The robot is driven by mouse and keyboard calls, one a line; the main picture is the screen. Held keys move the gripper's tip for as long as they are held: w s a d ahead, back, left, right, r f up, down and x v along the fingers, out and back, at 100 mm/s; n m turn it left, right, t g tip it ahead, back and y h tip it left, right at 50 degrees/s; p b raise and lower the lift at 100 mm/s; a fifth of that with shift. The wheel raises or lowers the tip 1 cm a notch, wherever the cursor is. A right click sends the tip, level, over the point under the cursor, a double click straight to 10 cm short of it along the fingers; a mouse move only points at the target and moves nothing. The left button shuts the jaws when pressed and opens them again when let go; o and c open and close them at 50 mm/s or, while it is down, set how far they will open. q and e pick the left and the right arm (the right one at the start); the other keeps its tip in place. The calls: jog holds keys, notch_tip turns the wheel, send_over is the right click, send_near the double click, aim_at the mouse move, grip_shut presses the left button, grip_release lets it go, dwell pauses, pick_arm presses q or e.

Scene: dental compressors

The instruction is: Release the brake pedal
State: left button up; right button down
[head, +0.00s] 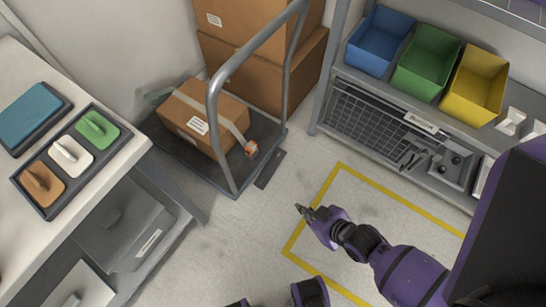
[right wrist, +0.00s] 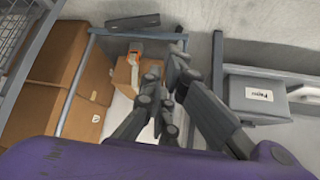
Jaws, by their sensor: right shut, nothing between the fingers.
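The brake pedal (head: 270,168) looks like a small dark flat plate at the right end of the cart, low beside the deck. In the right wrist view it appears as a dark bar (right wrist: 132,20) near the top. The grey cart (head: 230,183) has a tall tube handle and carries a taped cardboard box (head: 185,124). My right gripper (head: 300,209) is shut and empty, below and right of the pedal in the head view, apart from it. Its fingers fill the middle of the right wrist view (right wrist: 165,68).
An orange tape dispenser (head: 251,149) sits at the box's end. Stacked cartons (head: 295,75) stand behind the cart. A shelf with bins (head: 427,62) is at right, a workbench (head: 130,152) at left. Yellow-lined floor (head: 340,190) near my gripper is clear.

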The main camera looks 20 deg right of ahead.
jog(key=w+d+f+n+b, duration=0.1)
jog(key=w+f+b, duration=0.5)
jog(key=w, duration=0.2)
jog(key=w+d+f+n+b, duration=0.1)
jog(key=w+f+n+b, duration=0.1)
jog(key=w+f+b, duration=0.55)
jog(key=t+b, duration=0.1)
jog(key=b, duration=1.1)
send_over(276, 159)
jog(key=shift+n, duration=0.4)
jog(key=f, duration=1.1)
jog(key=shift+a+f, duration=0.1)
jog(key=shift+a, duration=0.15)
pick_arm(q)
jog(key=w+f+m, duration=0.1)
jog(key=w+f, duration=0.2)
jog(key=f, duration=2.1)
jog(key=shift+w+a+f+g, duration=0.2)
jog(key=shift+a+f+g, duration=0.2)
jog(key=shift+a, duration=0.05)
pick_arm(e)
jog(key=shift+w+d+f+y, duration=0.15)
jog(key=shift+w+f+y, duration=0.15)
jog(key=shift+f, duration=0.3)
pick_arm(q)
jog(key=shift+s, duration=0.4)
pick_arm(e)
jog(key=shift+s, duration=0.1)
pick_arm(q)
jog(key=shift+r, duration=0.1)
